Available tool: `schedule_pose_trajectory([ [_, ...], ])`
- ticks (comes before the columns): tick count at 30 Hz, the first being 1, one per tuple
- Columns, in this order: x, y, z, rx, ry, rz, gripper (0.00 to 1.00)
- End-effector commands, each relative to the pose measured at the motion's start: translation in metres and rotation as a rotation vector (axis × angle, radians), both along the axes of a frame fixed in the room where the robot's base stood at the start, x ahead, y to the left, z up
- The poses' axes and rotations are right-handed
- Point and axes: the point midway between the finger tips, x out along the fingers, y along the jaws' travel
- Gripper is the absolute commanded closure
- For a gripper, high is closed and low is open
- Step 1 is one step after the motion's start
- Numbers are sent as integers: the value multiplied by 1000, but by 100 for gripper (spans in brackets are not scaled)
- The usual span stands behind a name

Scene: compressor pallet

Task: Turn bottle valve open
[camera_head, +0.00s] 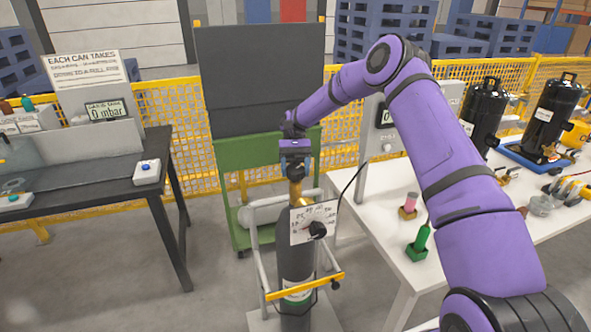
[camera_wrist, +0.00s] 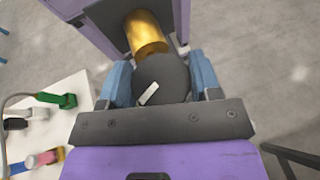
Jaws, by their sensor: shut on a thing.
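A dark gas bottle (camera_head: 296,262) stands upright in a metal cart in the head view, with a brass valve (camera_head: 295,188) at its top. My gripper (camera_head: 295,158) is above the bottle, pointing down at the valve. In the wrist view, my gripper (camera_wrist: 162,88) has its blue fingers on both sides of a round dark knob (camera_wrist: 160,78) with a white mark, shut on it. The brass valve body (camera_wrist: 146,33) shows just beyond the knob. The finger contact is hidden in the head view.
A white table (camera_head: 400,270) with small coloured parts stands at right, a dark bench (camera_head: 75,190) at left. A green cart (camera_head: 232,160) is behind. A yellow bar (camera_head: 305,287) crosses the bottle cart.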

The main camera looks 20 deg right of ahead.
Motion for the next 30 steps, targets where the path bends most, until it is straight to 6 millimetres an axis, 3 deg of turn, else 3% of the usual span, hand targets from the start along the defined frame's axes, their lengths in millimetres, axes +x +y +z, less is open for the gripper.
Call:
schedule_pose_trajectory([
  [18,-1,0,-2,-1,1,44,66],
  [19,-1,0,-2,-1,1,44,40],
  [22,-1,0,-2,-1,1,44,17],
  [30,0,0,-1,-1,0,43,17],
])
